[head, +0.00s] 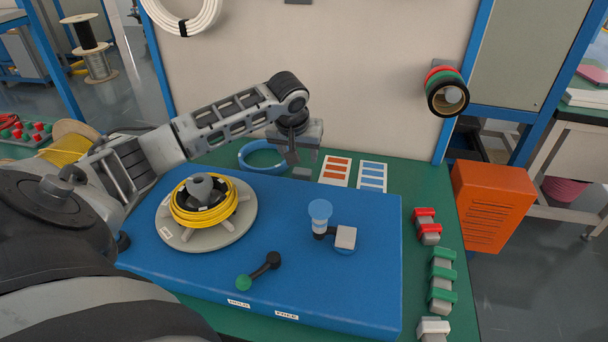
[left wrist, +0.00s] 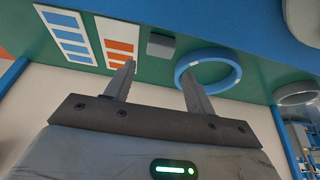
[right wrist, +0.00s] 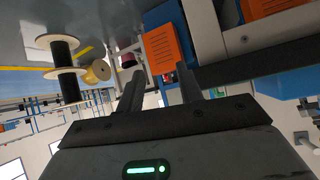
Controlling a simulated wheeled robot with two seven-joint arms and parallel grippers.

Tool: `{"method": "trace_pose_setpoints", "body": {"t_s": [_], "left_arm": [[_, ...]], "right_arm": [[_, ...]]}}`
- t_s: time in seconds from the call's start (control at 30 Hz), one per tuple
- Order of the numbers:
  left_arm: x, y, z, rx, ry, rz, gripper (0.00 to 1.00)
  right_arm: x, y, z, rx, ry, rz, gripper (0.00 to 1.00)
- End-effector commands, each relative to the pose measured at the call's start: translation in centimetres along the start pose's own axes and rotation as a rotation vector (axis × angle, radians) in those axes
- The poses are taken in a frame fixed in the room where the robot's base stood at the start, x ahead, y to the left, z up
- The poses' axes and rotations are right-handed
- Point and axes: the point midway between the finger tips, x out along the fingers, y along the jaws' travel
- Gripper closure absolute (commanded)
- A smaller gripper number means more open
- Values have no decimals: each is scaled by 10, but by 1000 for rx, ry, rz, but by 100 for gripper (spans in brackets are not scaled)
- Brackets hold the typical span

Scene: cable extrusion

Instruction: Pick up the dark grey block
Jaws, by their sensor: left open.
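The dark grey block (head: 302,173) is small and sits on the green table top just behind the blue platform's back edge in the head view. In the left wrist view the block (left wrist: 161,46) lies beyond my fingertips, roughly midway between them. My left gripper (head: 292,159) is open and empty, above and a little left of the block, not touching it. Its two spread fingers also show in the left wrist view (left wrist: 157,68). My right gripper (right wrist: 160,70) has its fingers apart with nothing between them, and it is outside the head view.
A blue ring (head: 262,168) lies left of the block, and orange (head: 335,171) and blue (head: 372,176) striped cards lie to its right. The blue platform (head: 300,270) in front carries a yellow cable spool (head: 188,222) and a blue-topped fixture (head: 320,210). A pale panel (head: 370,70) stands behind.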

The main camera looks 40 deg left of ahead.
Motion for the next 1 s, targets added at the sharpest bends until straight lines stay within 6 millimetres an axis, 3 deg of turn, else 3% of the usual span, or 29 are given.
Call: {"method": "trace_pose_setpoints", "body": {"t_s": [0.1,0.37,0.67,1.0], "left_arm": [[23,0,1,0,-2,1,45],[42,0,1,1,0,-1,45],[84,-1,6,-1,-1,0,45],[90,-2,6,2,2,0,48]], "right_arm": [[1,0,-1,2,6,-2,64],[2,-1,-6,7,18,-2,64],[4,-1,-5,12,22,-3,64],[4,-1,-7,13,27,-3,64]]}}
